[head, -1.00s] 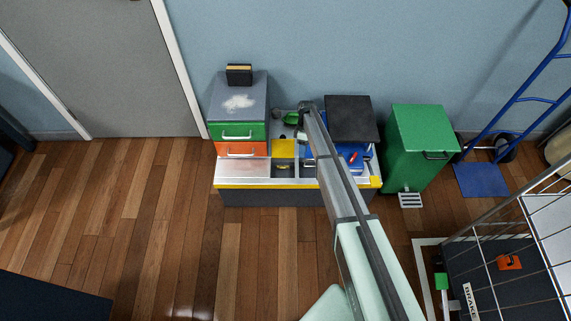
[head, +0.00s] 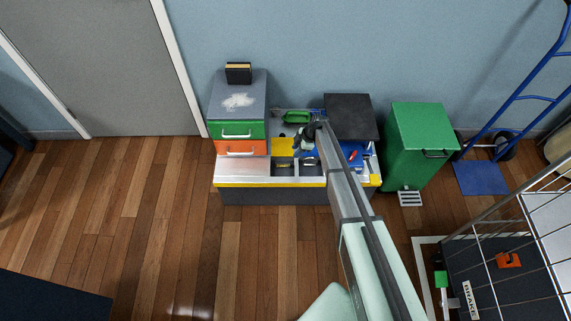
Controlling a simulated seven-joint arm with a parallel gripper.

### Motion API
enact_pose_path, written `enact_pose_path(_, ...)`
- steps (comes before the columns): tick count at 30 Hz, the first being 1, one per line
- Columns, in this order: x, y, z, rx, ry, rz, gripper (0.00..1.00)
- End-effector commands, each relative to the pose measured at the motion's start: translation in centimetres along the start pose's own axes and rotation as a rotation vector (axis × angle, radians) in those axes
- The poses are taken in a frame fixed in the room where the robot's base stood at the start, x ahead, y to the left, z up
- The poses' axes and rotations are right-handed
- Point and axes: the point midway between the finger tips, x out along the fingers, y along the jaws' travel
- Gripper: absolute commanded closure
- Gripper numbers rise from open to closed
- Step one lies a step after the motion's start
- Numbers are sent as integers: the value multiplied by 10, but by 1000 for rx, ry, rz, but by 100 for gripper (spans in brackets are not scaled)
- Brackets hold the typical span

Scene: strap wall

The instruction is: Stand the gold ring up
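A small yellowish item (head: 282,164) sits in a front compartment of the grey bench top; it may be the gold ring, but it is too small to tell its shape or whether it lies flat. My gripper (head: 303,148) is over the middle of the bench, up and to the right of that item in the picture. The fingers are dark and small, and I cannot tell whether they are open or hold anything. My arm hides part of the bench to the right.
The bench has a yellow front edge (head: 250,185). Green and orange drawers (head: 238,130) stand at its left, a black panel (head: 350,115) and a blue item (head: 357,160) at its right. A green bin (head: 418,145) stands right of the bench.

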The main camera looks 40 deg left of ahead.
Motion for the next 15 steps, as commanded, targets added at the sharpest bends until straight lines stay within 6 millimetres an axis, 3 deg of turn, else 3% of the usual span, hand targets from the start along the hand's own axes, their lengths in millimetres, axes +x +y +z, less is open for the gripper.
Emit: enact_pose_path(15, 81, 1, 0, 1, 0, -3, 63)
